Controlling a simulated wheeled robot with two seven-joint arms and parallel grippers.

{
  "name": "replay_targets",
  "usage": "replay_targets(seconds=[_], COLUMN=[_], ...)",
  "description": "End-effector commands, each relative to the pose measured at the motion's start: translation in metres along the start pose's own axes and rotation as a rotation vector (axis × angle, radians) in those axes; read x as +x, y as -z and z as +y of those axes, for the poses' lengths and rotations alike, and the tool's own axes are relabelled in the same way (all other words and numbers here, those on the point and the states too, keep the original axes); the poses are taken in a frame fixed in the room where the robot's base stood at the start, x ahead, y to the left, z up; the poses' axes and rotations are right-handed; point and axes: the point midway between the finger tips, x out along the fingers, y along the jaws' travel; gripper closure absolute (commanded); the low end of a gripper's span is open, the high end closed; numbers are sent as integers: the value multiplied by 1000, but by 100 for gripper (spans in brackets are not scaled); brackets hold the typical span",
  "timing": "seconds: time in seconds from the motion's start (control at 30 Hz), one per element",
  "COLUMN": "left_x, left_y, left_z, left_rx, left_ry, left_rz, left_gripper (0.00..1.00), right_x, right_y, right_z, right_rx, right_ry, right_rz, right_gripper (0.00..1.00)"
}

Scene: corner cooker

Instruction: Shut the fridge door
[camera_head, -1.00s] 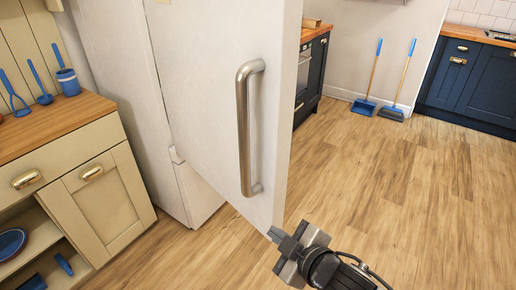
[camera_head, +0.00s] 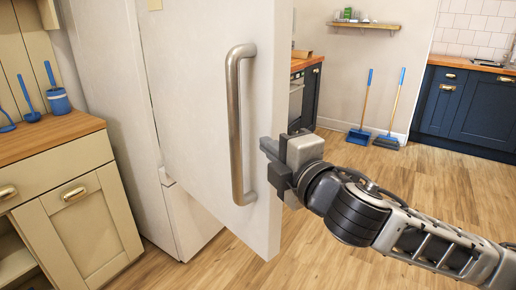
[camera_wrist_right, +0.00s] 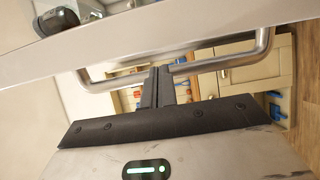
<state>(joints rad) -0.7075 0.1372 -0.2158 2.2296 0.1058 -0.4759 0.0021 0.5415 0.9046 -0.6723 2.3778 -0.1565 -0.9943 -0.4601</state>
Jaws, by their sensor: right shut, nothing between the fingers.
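The white fridge door (camera_head: 195,110) stands open in the head view, with a long vertical metal handle (camera_head: 235,125) on its face. My right gripper (camera_head: 270,150) is shut and empty. It is just right of the handle, by the door's free edge; I cannot tell whether it touches the door. In the right wrist view the shut fingers (camera_wrist_right: 158,85) point toward the door's edge (camera_wrist_right: 120,42), and the handle (camera_wrist_right: 250,62) spans behind them. The fridge body (camera_head: 110,100) is at the left, partly hidden by the door. My left gripper is not in view.
A cream cabinet (camera_head: 80,215) with a wooden top stands left of the fridge, with blue utensils (camera_head: 58,98) on it. A blue broom and dustpan (camera_head: 360,130) lean at the back wall beside dark blue cabinets (camera_head: 465,110). The wooden floor between is clear.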

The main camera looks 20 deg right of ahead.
Motion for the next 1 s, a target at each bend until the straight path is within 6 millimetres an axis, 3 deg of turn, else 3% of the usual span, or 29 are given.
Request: replay_targets(seconds=[0.1, 0.3, 0.77, 1.0], left_x=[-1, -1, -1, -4], left_y=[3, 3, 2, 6], left_z=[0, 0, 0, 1], left_rx=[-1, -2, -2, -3], left_ry=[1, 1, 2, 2], left_rz=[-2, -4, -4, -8], left_gripper=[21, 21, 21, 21], right_x=[22, 43, 47, 54], right_y=[0, 0, 0, -10], right_z=[3, 2, 1, 3], right_rx=[3, 2, 1, 0], right_ry=[-1, -1, 1, 2], right_rz=[0, 2, 1, 9], right_gripper=[100, 100, 100, 100])
